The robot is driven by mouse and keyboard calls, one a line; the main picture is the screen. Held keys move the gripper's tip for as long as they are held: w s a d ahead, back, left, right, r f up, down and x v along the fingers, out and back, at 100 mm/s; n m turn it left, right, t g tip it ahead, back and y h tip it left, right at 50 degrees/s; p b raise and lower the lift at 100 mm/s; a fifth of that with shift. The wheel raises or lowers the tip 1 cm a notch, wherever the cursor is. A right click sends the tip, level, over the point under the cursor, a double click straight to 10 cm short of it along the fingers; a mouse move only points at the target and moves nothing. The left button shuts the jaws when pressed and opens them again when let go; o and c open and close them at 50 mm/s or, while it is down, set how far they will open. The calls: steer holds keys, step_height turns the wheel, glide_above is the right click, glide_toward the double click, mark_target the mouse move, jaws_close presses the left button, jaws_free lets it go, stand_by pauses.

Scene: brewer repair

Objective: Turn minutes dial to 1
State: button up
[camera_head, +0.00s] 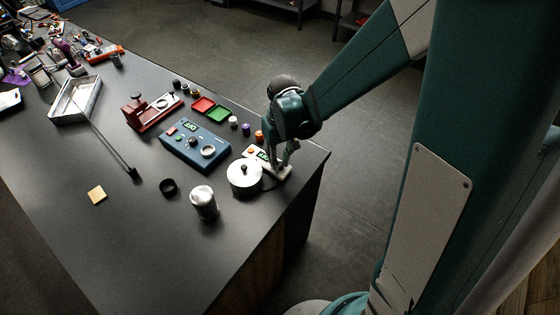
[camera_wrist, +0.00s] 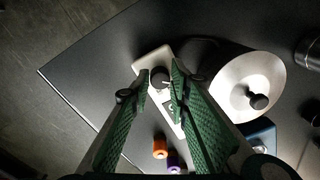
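A slim white device (camera_head: 254,151) with a small green display lies near the table's right corner. In the wrist view the white device (camera_wrist: 154,57) carries a dark round dial (camera_wrist: 158,77); no minute marking is legible. My gripper (camera_head: 282,172) is low over the device's right end. In the wrist view its green-padded fingers (camera_wrist: 160,77) are parted on either side of the dial, with narrow gaps showing; I cannot tell whether either pad touches it. In the head view the gripper hides the dial.
A lidded metal pot (camera_head: 244,178) stands close beside the device, left of my gripper; its lid knob (camera_wrist: 258,101) shows in the wrist view. A blue control box (camera_head: 195,146), orange (camera_wrist: 160,147) and purple (camera_wrist: 175,163) small cylinders, and a metal canister (camera_head: 203,204) are nearby. The table's right edge is close.

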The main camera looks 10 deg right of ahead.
mark_target(281, 163)
steer(key=shift+o, duration=1.3)
steer(key=shift+r, duration=0.2)
step_height(281, 163, up, 12)
steer(key=shift+d+f, duration=0.2)
steer(key=shift+d, duration=0.05)
stand_by(0.3)
steer(key=s+d+r+m+t+b, duration=0.1)
steer(key=s+d+r+t+b, duration=0.1)
steer(key=s+d, duration=0.3)
steer(key=s+d+r+m+t+b, duration=0.2)
steer(key=s+d+r+t+b, duration=0.1)
steer(key=s, duration=0.8)
steer(key=shift+d+r+t+b, duration=0.15)
steer(key=shift+d+t+b, duration=0.45)
steer(key=shift+d+t, duration=0.8)
steer(key=shift+o, duration=0.5)
steer(key=shift+d+r+g, duration=0.1)
steer(key=shift+g, duration=0.2)
stand_by(1.2)
